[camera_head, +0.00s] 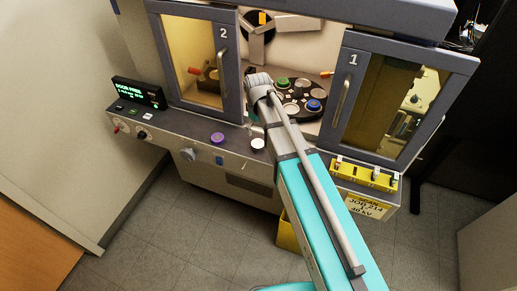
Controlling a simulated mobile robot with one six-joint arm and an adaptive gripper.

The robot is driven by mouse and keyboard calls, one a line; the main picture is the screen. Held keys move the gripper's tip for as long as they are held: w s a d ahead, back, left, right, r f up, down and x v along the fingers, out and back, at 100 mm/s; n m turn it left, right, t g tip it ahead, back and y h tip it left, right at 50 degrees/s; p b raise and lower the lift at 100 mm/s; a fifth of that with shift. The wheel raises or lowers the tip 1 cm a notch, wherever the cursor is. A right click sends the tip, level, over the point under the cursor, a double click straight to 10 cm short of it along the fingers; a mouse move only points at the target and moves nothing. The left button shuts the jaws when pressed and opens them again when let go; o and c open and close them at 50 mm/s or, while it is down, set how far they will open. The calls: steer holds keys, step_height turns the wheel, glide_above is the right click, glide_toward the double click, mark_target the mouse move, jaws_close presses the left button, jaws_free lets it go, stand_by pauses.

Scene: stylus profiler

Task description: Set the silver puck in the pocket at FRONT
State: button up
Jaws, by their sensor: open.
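A pale, silvery-white puck (258,144) lies on the machine's front ledge, just left of my arm. A dark round plate (298,103) with several pockets sits inside the machine between the two doors. It holds a green puck (283,82) and a blue puck (313,105); other pockets look empty. No FRONT label is readable, and my arm covers part of the plate's near left side. My gripper (251,117) shows only in small part below my wrist, above the ledge and apart from the pale puck. It is open, with its fingers mostly hidden.
A purple puck (217,138) lies on the ledge (180,133) to the left. Door 2 (229,70) and door 1 (344,95) flank the opening. A small display (138,93) stands at the ledge's left end. A yellow rack (363,177) is at the right.

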mark_target(258, 143)
steer(key=shift+f+b, duration=1.6)
steer(key=shift+f, duration=0.3)
steer(key=shift+f, duration=0.15)
steer(key=f+b, duration=0.5)
steer(key=shift+w, duration=0.2)
steer(key=c, duration=1.1)
steer(key=shift+r, duration=0.2)
steer(key=shift+r+p, duration=0.95)
steer(key=shift+p, duration=0.05)
steer(key=s+r+p, duration=0.3)
steer(key=s, duration=0.1)
steer(key=s+d+r+p, duration=0.1)
steer(key=s+r+p, duration=0.3)
steer(key=s, duration=0.1)
steer(key=s+r+p, duration=0.3)
steer(key=s+p, duration=0.1)
steer(key=s, duration=0.1)
steer(key=shift+d+r, duration=0.4)
